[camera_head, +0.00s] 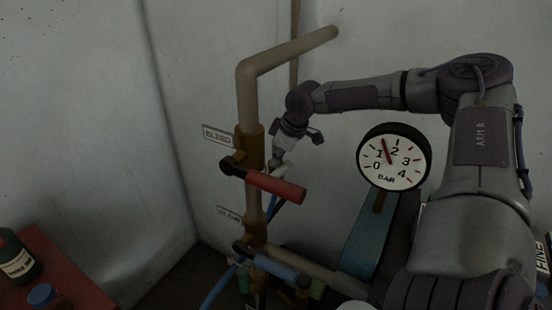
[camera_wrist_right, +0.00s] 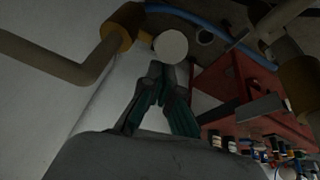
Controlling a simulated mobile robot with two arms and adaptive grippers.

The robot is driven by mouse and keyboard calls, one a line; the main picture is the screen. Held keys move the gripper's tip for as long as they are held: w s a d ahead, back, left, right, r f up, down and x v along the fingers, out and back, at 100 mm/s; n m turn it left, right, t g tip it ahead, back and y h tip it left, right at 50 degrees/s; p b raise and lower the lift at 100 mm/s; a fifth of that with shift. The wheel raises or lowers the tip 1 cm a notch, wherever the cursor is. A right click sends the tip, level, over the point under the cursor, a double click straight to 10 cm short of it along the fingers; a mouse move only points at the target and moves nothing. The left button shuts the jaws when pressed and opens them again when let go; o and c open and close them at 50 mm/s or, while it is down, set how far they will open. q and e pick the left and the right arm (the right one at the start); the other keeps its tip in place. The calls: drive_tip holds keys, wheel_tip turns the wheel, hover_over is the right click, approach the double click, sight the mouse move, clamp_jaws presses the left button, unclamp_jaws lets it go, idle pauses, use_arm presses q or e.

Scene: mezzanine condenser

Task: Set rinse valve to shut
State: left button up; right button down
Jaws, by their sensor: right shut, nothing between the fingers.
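I cannot tell for certain which valve is the rinse valve; a label cut off at the right edge (camera_head: 542,258) is only partly legible. A red-handled valve (camera_head: 275,187) sits on the upright pipe by the BLEED label, its handle pointing right. A blue-handled valve (camera_head: 275,263) is lower on the pipe. A pale handle (camera_head: 287,170) shows partly behind the red one; a pale round end (camera_wrist_right: 171,46) shows just beyond the fingertips in the wrist view. My right gripper (camera_head: 277,158) is shut and empty, close to the pale handle; contact is unclear. My left gripper is not in view.
A pressure gauge (camera_head: 394,159) stands right of the pipe, its needle between 1 and 2. A red table (camera_head: 65,272) at lower left bears a dark bottle (camera_head: 17,258) and a blue-capped jar (camera_head: 42,296). The pipe (camera_head: 290,52) bends into the back wall.

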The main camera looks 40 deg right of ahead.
drive_tip(key=shift+w+f, duration=0.1)
drive_tip(key=shift+f, duration=0.15)
drive_tip(key=shift+t, duration=0.3)
